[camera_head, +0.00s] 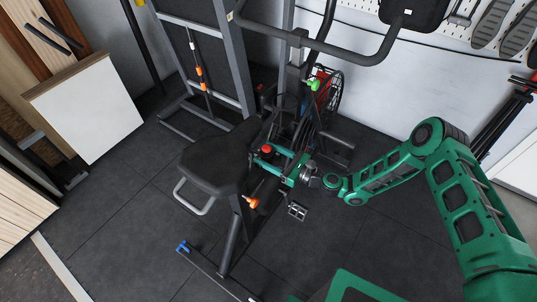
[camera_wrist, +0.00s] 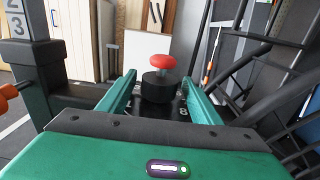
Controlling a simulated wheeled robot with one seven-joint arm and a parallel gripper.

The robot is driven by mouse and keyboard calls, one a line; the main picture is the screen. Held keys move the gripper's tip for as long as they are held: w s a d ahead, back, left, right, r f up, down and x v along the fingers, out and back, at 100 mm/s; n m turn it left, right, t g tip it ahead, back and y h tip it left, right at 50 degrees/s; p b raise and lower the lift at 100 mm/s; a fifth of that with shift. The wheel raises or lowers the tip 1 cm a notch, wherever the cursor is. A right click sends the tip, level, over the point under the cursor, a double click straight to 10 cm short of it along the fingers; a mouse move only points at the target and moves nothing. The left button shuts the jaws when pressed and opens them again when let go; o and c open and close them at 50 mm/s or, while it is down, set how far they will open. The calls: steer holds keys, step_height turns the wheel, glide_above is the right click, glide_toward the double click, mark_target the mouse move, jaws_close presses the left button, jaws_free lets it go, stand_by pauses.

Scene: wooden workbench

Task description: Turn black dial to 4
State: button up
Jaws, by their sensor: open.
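The black dial (camera_wrist: 158,87) stands upright on a dark plate just beyond my fingers in the wrist view. A red knob (camera_wrist: 153,64) sits on top of it, and the red knob also shows in the head view (camera_head: 267,149). White digits mark the plate near the dial; one looks like an 8, and the others are hidden or too small to read. My gripper (camera_wrist: 160,93) is open, with one green finger on each side of the dial and no clear contact. In the head view, my gripper (camera_head: 278,160) reaches into the exercise machine from the right.
A black padded seat (camera_head: 215,162) is left of my gripper. A dark post with numbers (camera_wrist: 17,25) and an orange knob (camera_wrist: 8,91) stand close on the left in the wrist view. Dark metal bars (camera_wrist: 270,75) are on the right. Open floor (camera_head: 340,235) lies in front.

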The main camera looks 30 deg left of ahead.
steer(key=c, duration=1.1)
steer(key=shift+o, duration=0.2)
steer(key=shift+m+t, duration=0.3)
steer(key=shift+t, duration=0.1)
steer(key=m+t+h, duration=0.1)
steer(key=m+t, duration=0.1)
steer(key=t, duration=0.2)
steer(key=m+t+h, duration=0.2)
steer(key=m+t, duration=0.1)
steer(key=t, duration=0.1)
steer(key=shift+f, duration=0.1)
steer(key=shift+m+t+h, duration=0.8)
steer(key=shift+m+t, duration=0.3)
steer(key=shift+w+d+t, duration=0.1)
steer(key=shift+t, duration=0.2)
steer(key=o, duration=1.1)
steer(key=shift+c, duration=0.2)
